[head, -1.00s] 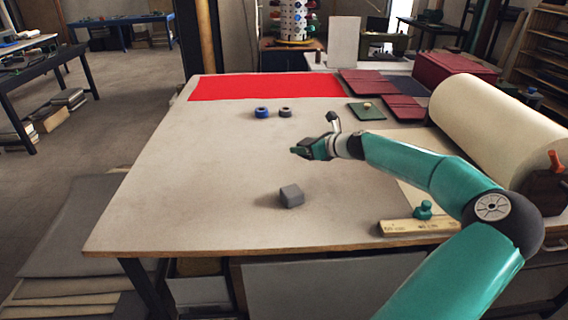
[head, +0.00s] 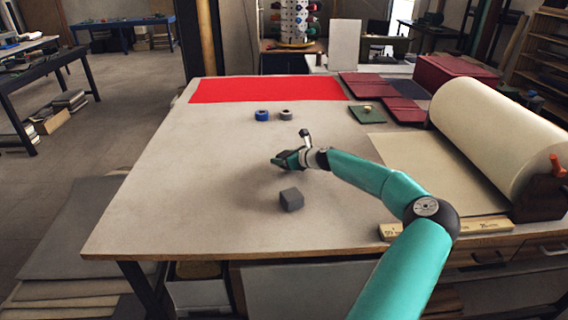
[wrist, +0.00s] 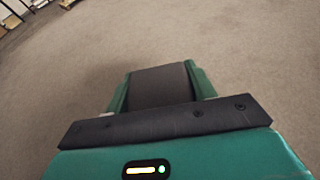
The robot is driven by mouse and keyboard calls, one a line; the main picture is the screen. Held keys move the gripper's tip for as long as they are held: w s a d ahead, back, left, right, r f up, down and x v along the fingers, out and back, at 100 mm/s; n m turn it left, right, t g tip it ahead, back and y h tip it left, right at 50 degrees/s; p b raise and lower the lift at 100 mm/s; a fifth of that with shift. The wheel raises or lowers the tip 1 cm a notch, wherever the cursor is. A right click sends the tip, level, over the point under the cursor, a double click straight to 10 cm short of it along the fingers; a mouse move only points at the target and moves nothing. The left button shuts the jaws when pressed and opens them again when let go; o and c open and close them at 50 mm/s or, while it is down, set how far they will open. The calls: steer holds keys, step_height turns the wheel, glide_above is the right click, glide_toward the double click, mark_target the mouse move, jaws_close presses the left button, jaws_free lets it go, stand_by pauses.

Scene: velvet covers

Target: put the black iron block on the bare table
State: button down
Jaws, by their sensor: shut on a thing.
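My gripper (head: 277,161) is over the middle of the table, pointing left. In the wrist view its green fingers (wrist: 161,88) are shut on a dark block, which I take as the black iron block (wrist: 162,84). The block is hard to make out in the head view. The bare pale tabletop (head: 190,190) spreads below and to the left of my gripper. A separate dark grey cube (head: 291,199) sits on the table, nearer the front edge than my gripper.
A red cloth (head: 265,89) covers the back. Dark red covers (head: 405,110) and a green pad (head: 367,115) lie back right. A big cream roll (head: 495,135) and a wooden ruler (head: 480,226) are at right.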

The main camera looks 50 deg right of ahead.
steer(key=shift+f, duration=1.05)
steer(key=shift+s, duration=0.1)
steer(key=c, duration=0.5)
jaws_free()
steer(key=shift+f, duration=0.2)
steer(key=shift+r, duration=0.15)
steer(key=v, duration=1.2)
steer(key=shift+s, duration=0.1)
